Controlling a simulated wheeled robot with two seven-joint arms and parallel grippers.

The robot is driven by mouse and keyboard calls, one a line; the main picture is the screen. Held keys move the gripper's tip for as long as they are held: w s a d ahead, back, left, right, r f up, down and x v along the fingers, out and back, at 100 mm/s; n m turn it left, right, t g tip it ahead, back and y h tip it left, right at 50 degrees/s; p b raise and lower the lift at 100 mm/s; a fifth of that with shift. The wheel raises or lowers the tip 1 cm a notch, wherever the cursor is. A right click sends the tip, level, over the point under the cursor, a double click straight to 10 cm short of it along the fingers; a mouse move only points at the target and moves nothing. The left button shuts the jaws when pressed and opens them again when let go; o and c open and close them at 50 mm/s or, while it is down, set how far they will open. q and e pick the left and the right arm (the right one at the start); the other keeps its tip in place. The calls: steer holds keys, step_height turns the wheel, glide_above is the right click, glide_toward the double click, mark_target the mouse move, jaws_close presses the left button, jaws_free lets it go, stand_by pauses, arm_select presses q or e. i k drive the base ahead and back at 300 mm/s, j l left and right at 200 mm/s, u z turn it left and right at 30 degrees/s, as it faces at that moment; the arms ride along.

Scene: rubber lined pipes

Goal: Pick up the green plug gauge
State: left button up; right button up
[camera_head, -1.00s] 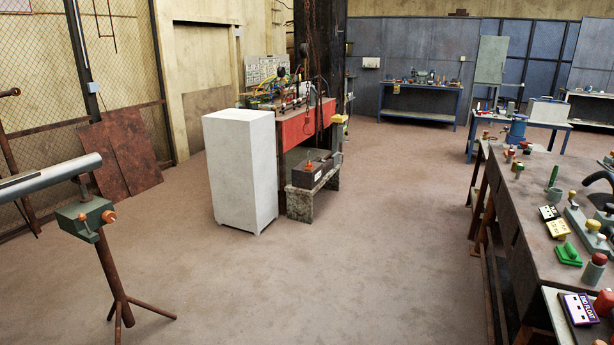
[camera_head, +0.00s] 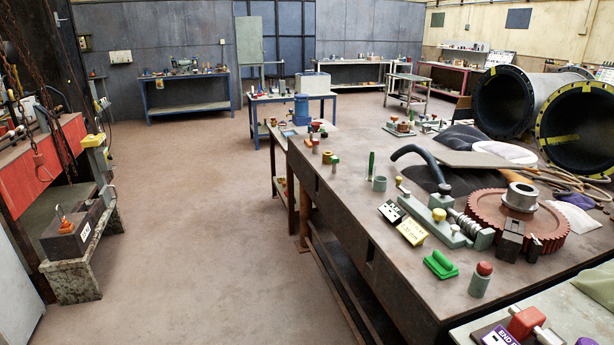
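Several green things stand on the long brown workbench (camera_head: 345,225), and I cannot tell for sure which is the plug gauge. A slim green upright cylinder (camera_head: 371,165) stands near the back left part of the bench. A small green-topped peg (camera_head: 335,164) stands to its left. A bright green block with a handle (camera_head: 441,265) lies near the front edge, left of a grey cylinder with a red top (camera_head: 481,279). Neither of my grippers shows in the view.
A large red-brown gear (camera_head: 485,212), a grey clamp-like fixture (camera_head: 435,226), black and yellow labels (camera_head: 411,231) and a dark curved hose (camera_head: 420,157) crowd the bench. Large black-lined pipes (camera_head: 577,128) stand behind at right. The floor (camera_head: 215,220) left of the bench is clear.

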mark_target(335, 160)
steer(key=i+j+z, duration=0.5)
steer(key=i+j, duration=0.15)
steer(key=j, duration=0.2)
steer(key=i+j+z, duration=0.15)
steer(key=i+j, duration=0.15)
steer(key=i+j+z, duration=0.15)
steer(key=i+j, duration=0.15)
steer(key=j, duration=0.15)
steer(key=i+j+z, duration=0.15)
steer(key=j, duration=0.3)
steer(key=i, duration=0.1)
